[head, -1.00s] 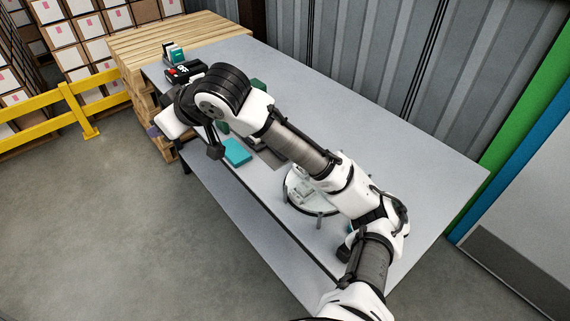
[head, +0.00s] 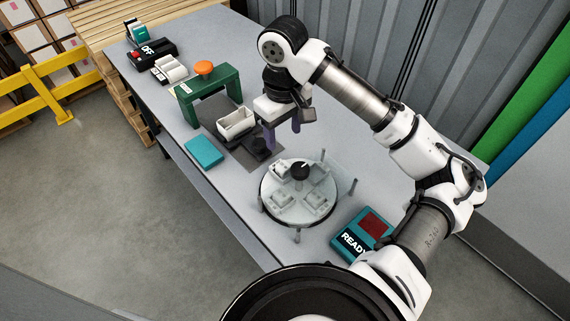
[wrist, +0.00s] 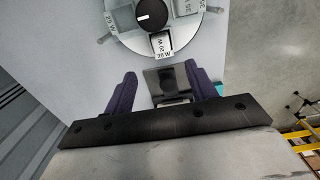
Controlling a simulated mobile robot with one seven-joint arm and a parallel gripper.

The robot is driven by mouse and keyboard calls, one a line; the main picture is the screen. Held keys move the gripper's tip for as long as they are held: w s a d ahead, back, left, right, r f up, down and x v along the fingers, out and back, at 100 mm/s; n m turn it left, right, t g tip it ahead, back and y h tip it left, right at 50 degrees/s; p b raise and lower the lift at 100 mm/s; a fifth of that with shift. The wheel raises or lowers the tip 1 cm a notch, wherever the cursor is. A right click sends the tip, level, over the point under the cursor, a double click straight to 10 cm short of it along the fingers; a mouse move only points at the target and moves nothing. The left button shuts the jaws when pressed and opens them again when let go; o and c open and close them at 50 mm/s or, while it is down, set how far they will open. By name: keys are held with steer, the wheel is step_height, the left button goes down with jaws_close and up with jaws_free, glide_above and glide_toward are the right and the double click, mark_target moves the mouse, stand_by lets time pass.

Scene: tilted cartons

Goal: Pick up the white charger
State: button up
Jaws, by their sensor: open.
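Several small white blocks sit in a ring on the round turntable (head: 275,216); one white block (head: 313,203) is at its front right. In the wrist view a white block marked 20 W (wrist: 161,44) sits at the turntable's near edge, beyond my fingertips. I cannot tell which block is the white charger. My gripper (head: 283,136) is open, with purple fingers pointing down, behind the turntable. In the wrist view my gripper (wrist: 160,77) has nothing held between its fingers; a dark plate with a black round part shows below.
A black knob (head: 299,171) stands at the turntable's centre. A green press (head: 222,84) with an orange button stands behind an off-white box (head: 236,123). A teal block (head: 204,152), a READY box (head: 361,233) and an OFF switch box (head: 152,53) are on the table.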

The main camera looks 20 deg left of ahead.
mark_target(284, 166)
steer(key=f, duration=1.1)
steer(key=shift+s, duration=0.2)
steer(key=c, duration=1.1)
